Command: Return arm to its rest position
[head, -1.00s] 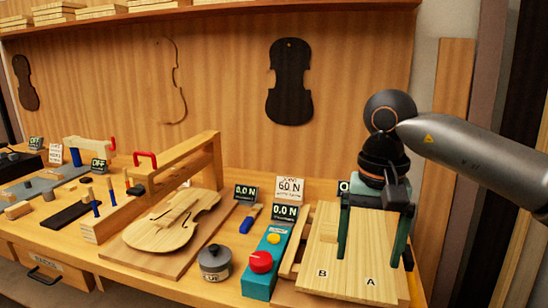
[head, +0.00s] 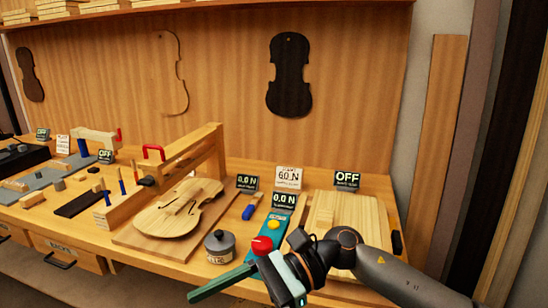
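My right arm (head: 385,268) comes in from the lower right and bends at a dark joint. Its gripper (head: 225,298) hangs over the front edge of the bench and points down to the left. One green finger shows in full, set at the upper end of the gripper body; the other is cut off by the bottom edge. The gripper looks open, and nothing shows in it. It passes in front of the teal device with a red knob (head: 262,245). My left gripper is not in view.
Pale boards (head: 352,215) lie at the bench's right end, partly behind my arm. A glue pot (head: 219,246) stands left of the teal device. A violin body (head: 180,212) lies on a board beside a wooden frame (head: 185,155). Room in front of the bench looks free.

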